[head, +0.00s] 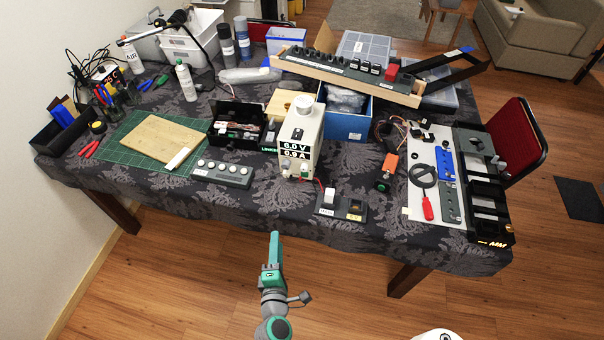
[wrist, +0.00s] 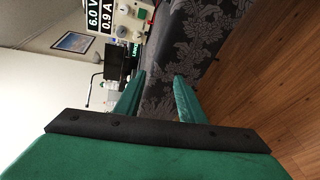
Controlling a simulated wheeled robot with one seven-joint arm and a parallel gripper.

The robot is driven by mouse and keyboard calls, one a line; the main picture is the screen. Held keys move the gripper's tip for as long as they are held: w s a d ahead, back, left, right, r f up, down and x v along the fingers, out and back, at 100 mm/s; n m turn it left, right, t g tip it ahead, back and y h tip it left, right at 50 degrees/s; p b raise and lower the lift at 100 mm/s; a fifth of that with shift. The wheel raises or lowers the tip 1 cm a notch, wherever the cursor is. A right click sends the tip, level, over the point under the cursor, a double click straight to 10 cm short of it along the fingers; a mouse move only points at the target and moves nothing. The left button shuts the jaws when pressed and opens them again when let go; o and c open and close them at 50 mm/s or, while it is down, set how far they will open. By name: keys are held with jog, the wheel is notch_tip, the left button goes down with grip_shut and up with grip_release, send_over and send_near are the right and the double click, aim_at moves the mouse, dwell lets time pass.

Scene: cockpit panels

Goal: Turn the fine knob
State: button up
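The power supply (head: 301,133) is a pale box on the table with a lit display (head: 296,149) showing 6.0 V and a current line. Small knobs (head: 295,170) sit low on its front; I cannot read which one is the fine knob. In the wrist view the display (wrist: 98,18) appears sideways at the top left, with knobs (wrist: 133,12) beside it, partly cut off by the frame edge. My gripper (head: 274,238) is in front of the table edge, well short of the supply. In the wrist view its green fingers (wrist: 159,76) are apart with nothing between them.
A grey box with a row of knobs (head: 222,173) is left of the supply. A small switch box (head: 341,205) stands right of it, near the front edge. The patterned tablecloth (head: 265,215) hangs over the front edge. Wooden floor (head: 190,270) in front is clear.

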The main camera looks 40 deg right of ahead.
aim_at(303, 170)
jog(key=w+d+r+h, duration=0.1)
jog(key=w+d+r, duration=0.1)
jog(key=d, duration=0.1)
jog(key=w+d+r+n+g+h, duration=0.1)
jog(key=w+d+r+h, duration=0.1)
jog(key=d+r, duration=0.1)
jog(key=w+d+r+g+h, duration=0.1)
jog(key=w+d+r+h, duration=0.1)
jog(key=d, duration=0.2)
jog(key=shift+w+d+r+n, duration=0.25)
jog(key=shift+w+d+n, duration=0.05)
jog(key=shift+w, duration=0.05)
jog(key=shift+w+d+r, duration=0.1)
jog(key=shift+d, duration=0.2)
jog(key=x, duration=1)
jog(key=shift+r, duration=0.1)
jog(key=shift+d, duration=0.1)
jog(key=shift+c, duration=0.2)
jog(key=shift+w, duration=0.1)
grip_shut()
